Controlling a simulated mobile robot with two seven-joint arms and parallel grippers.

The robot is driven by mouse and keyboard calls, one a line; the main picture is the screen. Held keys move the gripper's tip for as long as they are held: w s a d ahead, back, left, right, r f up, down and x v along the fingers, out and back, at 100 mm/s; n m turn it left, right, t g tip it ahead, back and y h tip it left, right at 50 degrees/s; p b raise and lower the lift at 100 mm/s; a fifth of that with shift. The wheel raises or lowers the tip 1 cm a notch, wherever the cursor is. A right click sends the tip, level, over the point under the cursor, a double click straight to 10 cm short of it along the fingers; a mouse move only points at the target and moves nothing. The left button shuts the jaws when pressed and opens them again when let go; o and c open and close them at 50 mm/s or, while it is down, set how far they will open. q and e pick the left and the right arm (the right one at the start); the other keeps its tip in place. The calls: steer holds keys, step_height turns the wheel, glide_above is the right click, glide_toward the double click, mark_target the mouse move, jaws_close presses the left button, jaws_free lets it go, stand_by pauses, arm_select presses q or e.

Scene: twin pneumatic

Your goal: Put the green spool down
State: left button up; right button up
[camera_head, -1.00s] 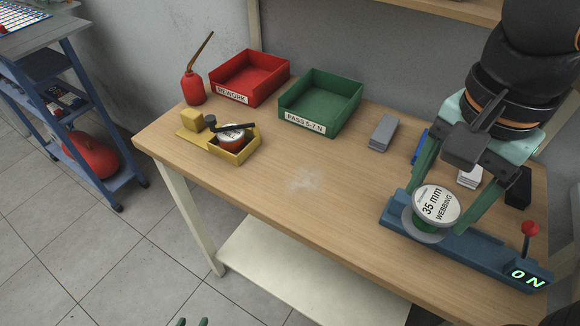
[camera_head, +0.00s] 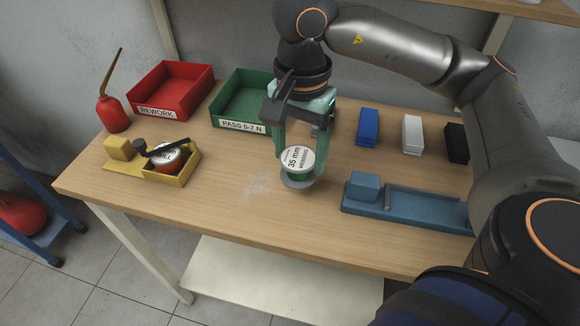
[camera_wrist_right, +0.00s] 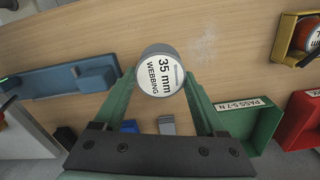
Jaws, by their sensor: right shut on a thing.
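The green spool (camera_head: 297,172) has a white top label reading "35 mm WEBBING" and a grey lower flange. My right gripper (camera_head: 298,150) is shut on it from above, one finger on each side. The spool is upright over the middle of the wooden workbench (camera_head: 240,220); I cannot tell whether its flange touches the wood. In the right wrist view the spool (camera_wrist_right: 160,74) sits between the green fingertips (camera_wrist_right: 158,88). My left gripper is not in view.
A blue fixture (camera_head: 420,207) lies to the right of the spool. Behind are a green "PASS 5-7 N" tray (camera_head: 243,125) and a red "REWORK" tray (camera_head: 158,113). A yellow holder (camera_head: 184,177) stands left. Blue (camera_head: 367,127), white (camera_head: 412,134) and black (camera_head: 457,143) blocks stand right.

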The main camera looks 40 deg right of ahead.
mark_target(291, 169)
steer(key=shift+w+f, duration=0.9)
steer(key=shift+f, duration=0.15)
steer(key=f, duration=0.3)
steer(key=shift+w+f, duration=0.25)
steer(key=shift+f, duration=0.05)
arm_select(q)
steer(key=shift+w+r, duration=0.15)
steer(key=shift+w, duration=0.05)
arm_select(e)
steer(key=shift+f+b, duration=0.25)
steer(key=shift+b, duration=0.05)
steer(key=o, duration=1.1)
steer(key=shift+r, duration=0.1)
steer(key=o, duration=0.4)
steer(key=shift+c, duration=0.2)
